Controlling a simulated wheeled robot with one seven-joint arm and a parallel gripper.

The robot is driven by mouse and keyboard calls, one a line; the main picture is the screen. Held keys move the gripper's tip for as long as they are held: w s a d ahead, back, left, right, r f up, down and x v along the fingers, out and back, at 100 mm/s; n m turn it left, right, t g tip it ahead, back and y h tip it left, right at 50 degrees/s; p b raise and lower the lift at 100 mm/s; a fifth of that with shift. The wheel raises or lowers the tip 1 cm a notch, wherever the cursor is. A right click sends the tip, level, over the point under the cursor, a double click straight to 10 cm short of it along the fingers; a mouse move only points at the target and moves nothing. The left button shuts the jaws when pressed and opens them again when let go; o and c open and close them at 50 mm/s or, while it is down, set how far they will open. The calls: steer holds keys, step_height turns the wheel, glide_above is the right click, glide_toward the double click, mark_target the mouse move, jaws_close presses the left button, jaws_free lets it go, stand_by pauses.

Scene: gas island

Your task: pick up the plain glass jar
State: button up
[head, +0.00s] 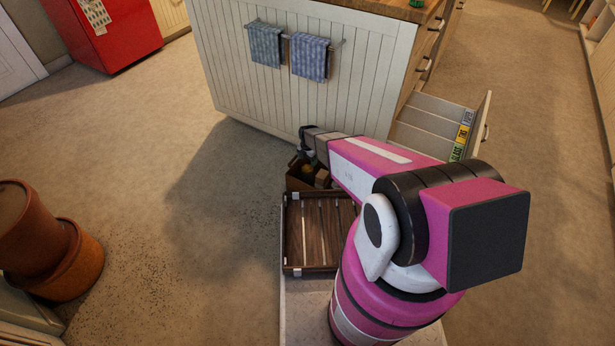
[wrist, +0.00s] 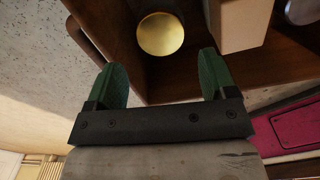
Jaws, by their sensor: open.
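My gripper (wrist: 161,66) is open, with its two green fingers apart over the edge of a brown wooden box (wrist: 185,84). A round gold disc (wrist: 160,34), perhaps a jar lid, lies inside the box, just beyond the gap between the fingers. Nothing is between the fingers. I cannot make out clear glass in either view, so I cannot tell whether the disc belongs to the plain glass jar. In the head view my gripper (head: 306,146) is small and dark above the box (head: 300,184), and my arm hides part of it.
A beige block-like item (wrist: 240,20) stands in the box close to the right finger, with a grey round item (wrist: 303,10) beyond it. A slatted wooden tray (head: 293,238) sits in front of the box. A white island (head: 285,85) stands behind, with an open drawer (head: 430,112).

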mark_target(307, 168)
step_height(307, 168, down, 5)
steer(key=shift+w+a+f, duration=0.1)
steer(key=shift+s+f, duration=0.15)
steer(key=shift+f, duration=1.3)
steer(key=shift+s+f, duration=0.1)
steer(key=shift+f, duration=1.35)
steer(key=c, duration=0.7)
